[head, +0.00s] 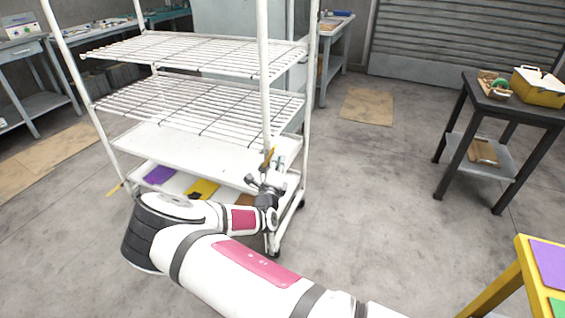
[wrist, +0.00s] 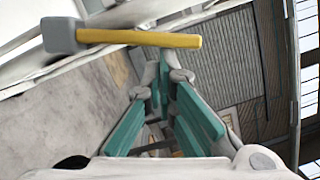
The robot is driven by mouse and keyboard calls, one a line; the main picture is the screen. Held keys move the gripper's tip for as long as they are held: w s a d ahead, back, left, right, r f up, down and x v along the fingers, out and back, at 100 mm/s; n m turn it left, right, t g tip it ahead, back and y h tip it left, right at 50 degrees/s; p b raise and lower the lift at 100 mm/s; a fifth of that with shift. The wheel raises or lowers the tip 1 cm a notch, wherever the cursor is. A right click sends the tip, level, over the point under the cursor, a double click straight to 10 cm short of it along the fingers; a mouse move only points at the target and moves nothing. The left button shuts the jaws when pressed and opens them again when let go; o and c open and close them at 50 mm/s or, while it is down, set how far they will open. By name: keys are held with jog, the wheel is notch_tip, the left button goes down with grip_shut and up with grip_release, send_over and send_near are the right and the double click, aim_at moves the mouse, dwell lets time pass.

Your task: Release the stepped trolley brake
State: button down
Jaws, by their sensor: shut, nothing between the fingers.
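The trolley (head: 205,133) is a white frame with wire shelves above and flat shelves below. A yellow brake lever (head: 268,157) shows beside its near right post. In the wrist view the lever (wrist: 140,38) is a yellow bar on a grey block, lying across the upper left. My gripper (head: 262,182) is at the trolley's lower right corner, just below the lever. In the wrist view my gripper (wrist: 163,82) is shut with nothing held, its tips close to the bar's free end. I cannot tell whether they touch it. A second yellow piece (head: 115,188) shows at the trolley's left post.
Purple (head: 159,175) and yellow (head: 203,189) pieces lie on the lowest shelf. A dark table (head: 510,108) with a yellow box (head: 538,87) stands right. A yellow-framed table (head: 521,262) is at lower right.

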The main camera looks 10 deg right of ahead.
jog(key=shift+w+a+r+n+p, duration=0.5)
jog(key=shift+a+r+n+p, duration=0.05)
jog(key=shift+a+r+n, duration=0.1)
dwell(0.3)
